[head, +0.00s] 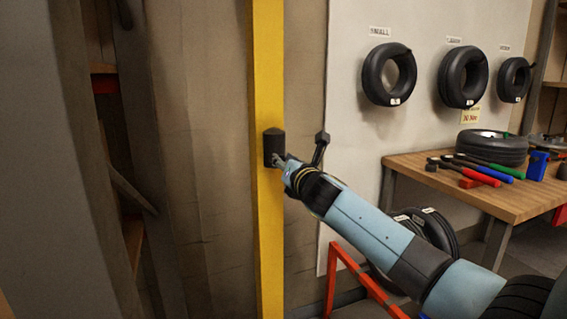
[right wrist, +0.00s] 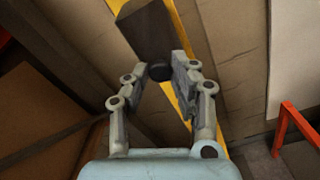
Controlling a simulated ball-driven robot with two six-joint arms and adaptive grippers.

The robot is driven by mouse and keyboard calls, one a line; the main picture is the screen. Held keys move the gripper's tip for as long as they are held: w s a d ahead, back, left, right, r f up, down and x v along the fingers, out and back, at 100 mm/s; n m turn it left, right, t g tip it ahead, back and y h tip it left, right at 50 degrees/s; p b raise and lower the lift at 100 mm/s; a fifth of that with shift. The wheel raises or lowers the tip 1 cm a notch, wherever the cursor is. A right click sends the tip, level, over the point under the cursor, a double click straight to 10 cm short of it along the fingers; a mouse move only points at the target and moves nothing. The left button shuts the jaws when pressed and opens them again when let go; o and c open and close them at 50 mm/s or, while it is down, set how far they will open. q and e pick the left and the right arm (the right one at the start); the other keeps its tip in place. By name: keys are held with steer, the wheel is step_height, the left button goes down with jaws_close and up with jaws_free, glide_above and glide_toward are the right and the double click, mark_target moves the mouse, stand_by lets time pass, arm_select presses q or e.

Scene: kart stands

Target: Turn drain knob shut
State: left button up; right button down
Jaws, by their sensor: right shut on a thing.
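A black box (head: 273,143) is fixed to a yellow post (head: 267,60). In the right wrist view the box (right wrist: 147,30) shows close up, with a small round dark knob (right wrist: 160,72) at its lower end. My right gripper (head: 279,160) reaches the lower part of the box from the right. Its two fingers (right wrist: 161,76) stand on either side of the knob and are shut on it. The fingers and arm partly hide the knob in the head view, and its turn angle cannot be told. My left gripper is not in view.
A wooden bench (head: 450,187) with tools and a tyre (head: 492,148) stands at the right. Several tyres hang on a white board (head: 350,95) behind. A red-orange frame (head: 350,270) stands low, under my right arm. Grey-brown wall panels lie left of the post.

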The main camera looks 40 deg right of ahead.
steer(key=shift+f+m+b, duration=0.15)
steer(key=shift+m+b, duration=2)
steer(key=shift+m, duration=5.6)
steer(key=shift+f+m+b, duration=0.15)
steer(key=shift+m+b, duration=2)
steer(key=shift+m, duration=5.6)
